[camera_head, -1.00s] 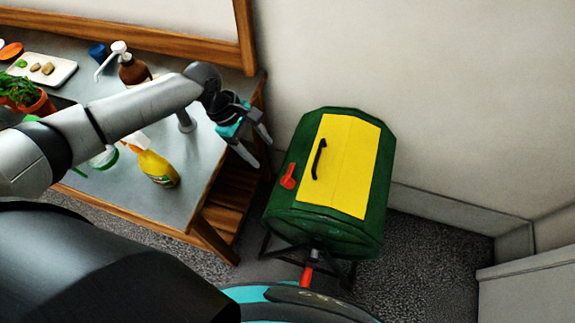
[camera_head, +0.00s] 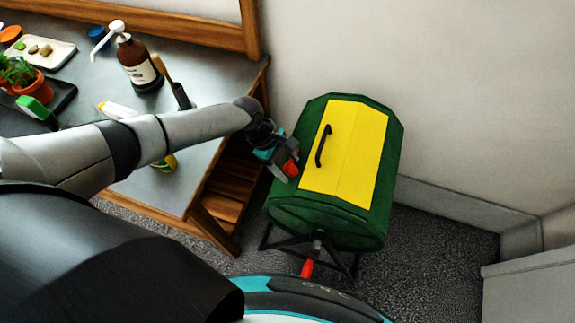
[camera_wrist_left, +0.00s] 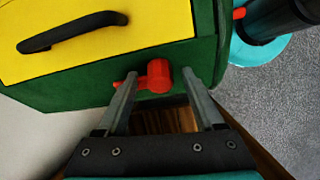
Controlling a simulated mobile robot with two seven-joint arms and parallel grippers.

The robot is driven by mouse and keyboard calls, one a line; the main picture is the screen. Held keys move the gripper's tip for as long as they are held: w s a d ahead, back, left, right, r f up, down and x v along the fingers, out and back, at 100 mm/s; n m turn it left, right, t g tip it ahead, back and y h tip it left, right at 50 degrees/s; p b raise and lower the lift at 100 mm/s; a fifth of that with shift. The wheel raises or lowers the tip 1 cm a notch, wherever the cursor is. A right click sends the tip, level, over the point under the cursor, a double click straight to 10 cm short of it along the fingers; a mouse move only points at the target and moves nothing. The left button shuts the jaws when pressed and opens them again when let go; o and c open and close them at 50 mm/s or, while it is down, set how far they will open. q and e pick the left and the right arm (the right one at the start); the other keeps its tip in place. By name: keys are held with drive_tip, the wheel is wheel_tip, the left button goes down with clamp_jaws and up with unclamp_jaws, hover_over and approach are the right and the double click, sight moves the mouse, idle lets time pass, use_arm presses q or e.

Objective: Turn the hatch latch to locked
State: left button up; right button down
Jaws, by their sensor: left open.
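The red hatch latch (camera_head: 291,168) sits on the green drum beside the yellow hatch (camera_head: 342,150). In the left wrist view the latch (camera_wrist_left: 158,76) shows a round hub with a short lever pointing left. My left gripper (camera_head: 285,170) is open at the drum's left side, and its fingers partly hide the latch in the head view. In the left wrist view the two fingertips of the left gripper (camera_wrist_left: 160,78) lie either side of the latch hub, the left one over the lever. Whether they touch it I cannot tell. My right gripper is not in view.
The green drum (camera_head: 330,225) stands on a dark frame, with a black handle (camera_head: 322,146) on its hatch and a red-tipped crank (camera_head: 308,267) below. A wooden workbench (camera_head: 222,75) with a soap bottle (camera_head: 136,62) and plants is at left.

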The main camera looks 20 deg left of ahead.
use_arm(q)
drive_tip(key=shift+c, duration=0.2)
drive_tip(key=shift+f, duration=0.1)
clamp_jaws()
idle(0.4)
